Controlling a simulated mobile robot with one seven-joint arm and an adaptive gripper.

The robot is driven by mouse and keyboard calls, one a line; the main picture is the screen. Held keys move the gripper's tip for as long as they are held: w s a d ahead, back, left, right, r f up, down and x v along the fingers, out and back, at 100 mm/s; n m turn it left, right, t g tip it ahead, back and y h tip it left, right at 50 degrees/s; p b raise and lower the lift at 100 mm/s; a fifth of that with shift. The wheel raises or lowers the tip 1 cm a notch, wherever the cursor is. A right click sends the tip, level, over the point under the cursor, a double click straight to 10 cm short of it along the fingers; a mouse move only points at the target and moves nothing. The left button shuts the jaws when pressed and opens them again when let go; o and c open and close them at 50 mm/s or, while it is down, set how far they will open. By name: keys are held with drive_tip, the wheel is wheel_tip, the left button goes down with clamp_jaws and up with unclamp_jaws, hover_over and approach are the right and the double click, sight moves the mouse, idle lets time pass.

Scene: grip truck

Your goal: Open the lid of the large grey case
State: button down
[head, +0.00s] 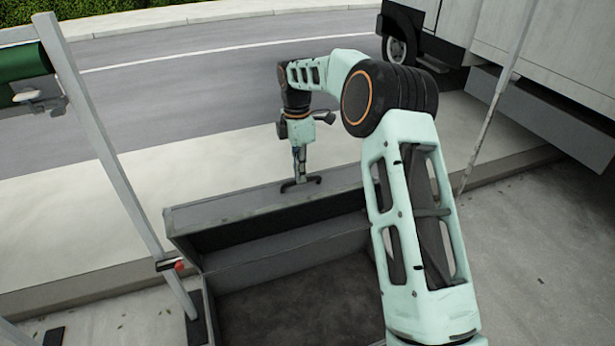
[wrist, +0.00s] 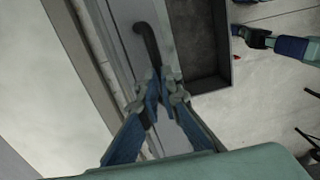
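The large grey case (head: 212,312) stands open on the pavement, and its dark inside shows in the head view. Its lid (head: 225,212) is raised at the far side. A black handle (head: 313,181) sits on the lid's upper edge. My gripper (head: 299,178) is at this handle, pointing down. In the wrist view, the two blue fingers of my gripper (wrist: 164,86) close in on the handle (wrist: 146,38), which runs between the fingertips. The fingertips hide part of it. My arm covers the right part of the case in the head view.
A truck (head: 560,60) stands at the upper right. A pale pole (head: 110,150) rises at the left, and a thin stand pole (head: 490,115) at the right. A kerb and road lie behind the lid. Pavement at the right is clear.

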drive_tip(key=shift+w+a+f+p, duration=0.2)
drive_tip(key=shift+w+f+p, duration=0.15)
drive_tip(key=shift+w, duration=0.25)
drive_tip(key=shift+w+a+f+p, duration=0.15)
drive_tip(key=shift+w+f+p, duration=0.15)
drive_tip(key=shift+w, duration=0.3)
drive_tip(key=c, duration=2.4)
unclamp_jaws()
drive_tip(key=shift+o, duration=1.2)
drive_tip(key=shift+w+f, duration=0.15)
drive_tip(key=shift+f, duration=0.05)
drive_tip(key=shift+o, duration=0.7)
drive_tip(key=shift+w+a+f, duration=0.15)
drive_tip(key=shift+w+f, duration=0.1)
drive_tip(key=shift+w, duration=0.2)
drive_tip(key=shift+s+r, duration=0.15)
drive_tip(key=shift+r, duration=0.6)
wheel_tip(320, 180, up, 11)
drive_tip(key=w, duration=0.1)
drive_tip(key=shift+a, duration=0.1)
